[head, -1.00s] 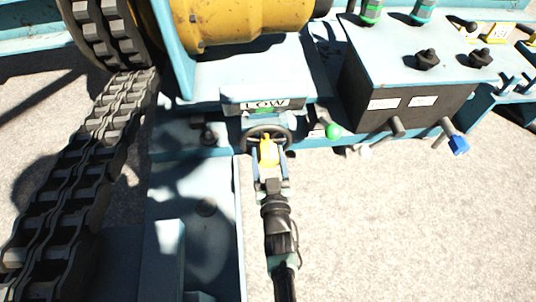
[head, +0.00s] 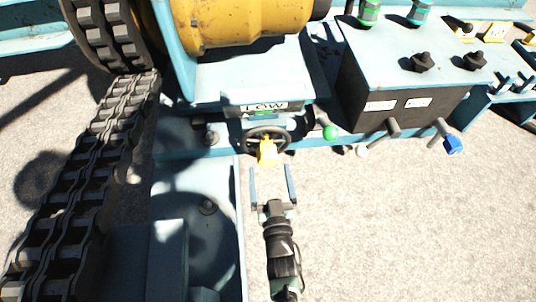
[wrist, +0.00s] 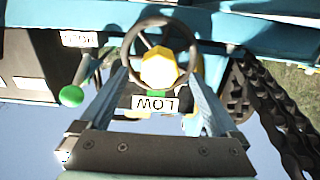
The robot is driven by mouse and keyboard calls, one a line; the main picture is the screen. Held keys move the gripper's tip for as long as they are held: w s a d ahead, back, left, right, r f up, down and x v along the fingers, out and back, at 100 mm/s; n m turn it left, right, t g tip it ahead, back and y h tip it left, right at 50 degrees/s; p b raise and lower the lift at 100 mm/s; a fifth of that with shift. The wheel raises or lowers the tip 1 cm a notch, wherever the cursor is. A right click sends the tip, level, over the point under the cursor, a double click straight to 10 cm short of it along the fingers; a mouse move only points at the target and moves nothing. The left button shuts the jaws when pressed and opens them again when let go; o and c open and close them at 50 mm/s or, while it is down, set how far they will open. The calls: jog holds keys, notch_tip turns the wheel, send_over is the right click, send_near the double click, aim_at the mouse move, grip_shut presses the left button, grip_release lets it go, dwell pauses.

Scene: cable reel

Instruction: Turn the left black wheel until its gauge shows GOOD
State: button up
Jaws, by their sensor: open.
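The black wheel (head: 283,133) is mounted under the gauge, with a yellow handle (head: 267,152) on its near side. The gauge (head: 264,107) reads LOW. In the wrist view the wheel (wrist: 150,25) and yellow handle (wrist: 158,68) show between my fingers, and the gauge label (wrist: 155,102) reads LOW upside down. My gripper (head: 270,168) is open and empty, just in front of the wheel. In the head view its fingertips sit apart from the yellow handle.
A green ball-topped lever (head: 330,132) stands right of the wheel. A dark control box (head: 400,105) with knobs and a blue-tipped lever (head: 453,145) lies farther right. A heavy chain (head: 85,185) runs at left. The floor at right is clear.

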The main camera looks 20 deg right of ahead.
aim_at(269, 163)
jog(key=p+v, duration=0.2)
jog(key=v, duration=0.5)
jog(key=shift+s, duration=0.25)
jog(key=shift+b, duration=0.95)
jog(key=shift+b, duration=0.35)
jog(key=b+x, duration=0.8)
jog(key=x, duration=0.3)
jog(key=shift+w+r, duration=0.15)
jog(key=shift+w, duration=0.2)
jog(key=shift+w+d+r+b, duration=0.1)
jog(key=shift+w+b, duration=0.1)
jog(key=shift+w, duration=0.1)
jog(key=shift+w+d+r+b, duration=0.1)
jog(key=shift+w+d+b, duration=0.05)
jog(key=shift+w, duration=0.2)
